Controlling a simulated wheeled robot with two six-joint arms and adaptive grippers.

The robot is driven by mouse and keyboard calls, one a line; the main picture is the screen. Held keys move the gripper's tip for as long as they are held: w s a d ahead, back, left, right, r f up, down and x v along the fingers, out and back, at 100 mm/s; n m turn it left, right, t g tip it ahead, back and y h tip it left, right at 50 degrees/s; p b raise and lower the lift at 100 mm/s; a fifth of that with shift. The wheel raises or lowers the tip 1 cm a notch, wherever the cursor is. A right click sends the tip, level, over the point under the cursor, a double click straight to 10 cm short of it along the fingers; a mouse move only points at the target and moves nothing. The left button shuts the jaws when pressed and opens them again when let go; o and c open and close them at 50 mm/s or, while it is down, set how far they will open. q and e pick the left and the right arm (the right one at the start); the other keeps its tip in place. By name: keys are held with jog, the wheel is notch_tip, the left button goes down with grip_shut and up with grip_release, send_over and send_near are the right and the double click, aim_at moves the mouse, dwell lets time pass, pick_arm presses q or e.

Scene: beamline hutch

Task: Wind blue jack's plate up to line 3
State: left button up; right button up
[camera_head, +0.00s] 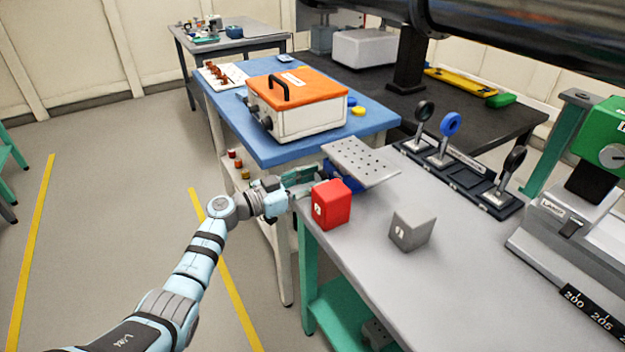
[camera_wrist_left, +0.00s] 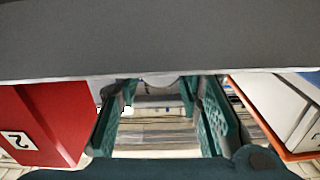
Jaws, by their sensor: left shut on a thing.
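The blue jack (camera_head: 346,184) stands at the left end of the grey bench, mostly hidden under its grey perforated plate (camera_head: 361,161) and behind the red block. The plate's grey edge fills the top of the left wrist view (camera_wrist_left: 160,42). My left gripper (camera_head: 308,180) is at the jack's left side, below plate level. In the left wrist view its green fingers (camera_wrist_left: 160,112) stand either side of a pale, partly hidden part under the plate edge, seemingly the jack's knob, and are shut on it. I cannot read any height line on the jack.
A red block (camera_head: 331,204) stands close beside the gripper, also on the left in the wrist view (camera_wrist_left: 45,125). A grey block (camera_head: 411,229) is right of it. An orange-lidded box (camera_head: 297,103) sits on the blue table behind. Lens holders (camera_head: 462,172) line the bench's back.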

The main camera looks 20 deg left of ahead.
pick_arm(q)
jog(key=shift+m+p, duration=0.8)
jog(key=shift+m, duration=0.6)
jog(key=shift+s+m, duration=0.1)
jog(key=shift+m, duration=1)
jog(key=shift+d+m+p, duration=0.1)
jog(key=shift+m+p, duration=0.25)
jog(key=shift+m, duration=0.45)
jog(key=o, duration=1.2)
jog(key=shift+c, duration=0.2)
